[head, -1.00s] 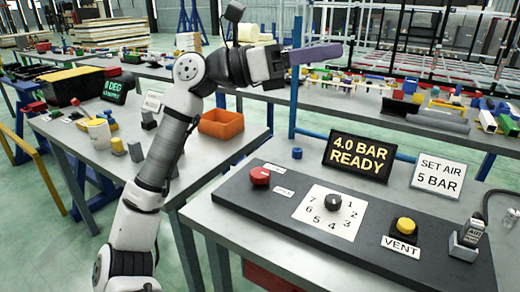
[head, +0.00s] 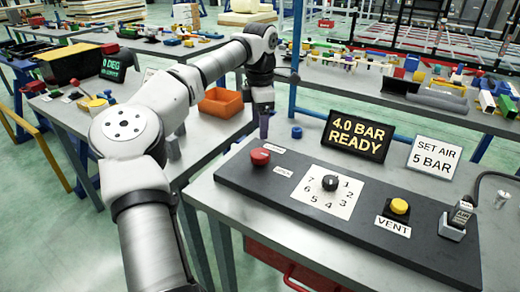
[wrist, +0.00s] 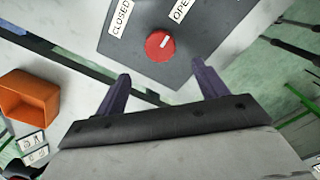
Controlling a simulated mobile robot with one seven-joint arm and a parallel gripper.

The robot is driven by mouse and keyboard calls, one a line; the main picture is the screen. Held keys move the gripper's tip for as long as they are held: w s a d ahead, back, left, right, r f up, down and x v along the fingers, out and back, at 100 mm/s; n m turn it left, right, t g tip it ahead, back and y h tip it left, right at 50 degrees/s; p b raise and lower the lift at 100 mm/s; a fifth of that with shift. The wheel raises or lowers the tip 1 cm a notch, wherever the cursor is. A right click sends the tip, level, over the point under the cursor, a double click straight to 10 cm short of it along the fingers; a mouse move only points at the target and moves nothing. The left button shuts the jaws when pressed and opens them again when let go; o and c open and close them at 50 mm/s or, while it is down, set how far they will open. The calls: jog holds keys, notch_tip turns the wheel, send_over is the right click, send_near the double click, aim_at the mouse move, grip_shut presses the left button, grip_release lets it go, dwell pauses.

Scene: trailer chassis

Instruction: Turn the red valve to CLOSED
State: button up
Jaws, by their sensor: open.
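The red valve (head: 260,157) is a round red knob at the left end of the dark panel (head: 300,205). In the wrist view the red valve (wrist: 160,46) has a short white mark, which appears to lean toward the OPEN label (wrist: 181,9). The CLOSED label (wrist: 120,17) is on the other side. My gripper (head: 264,132) points down, just behind the valve in the head view. In the wrist view my gripper (wrist: 162,76) is open, its two purple fingers apart and empty, with the valve beyond the gap between them.
A numbered dial (head: 330,183), a yellow VENT button (head: 399,206) and an air fitting (head: 455,220) share the panel. An orange bin (head: 221,103) sits on the left table.

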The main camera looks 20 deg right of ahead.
aim_at(260, 153)
notch_tip(260, 153, down, 10)
jog(key=shift+r+p, duration=0.15)
jog(key=shift+p, duration=0.45)
jog(key=shift+c, duration=0.3)
jog(key=c, duration=0.9)
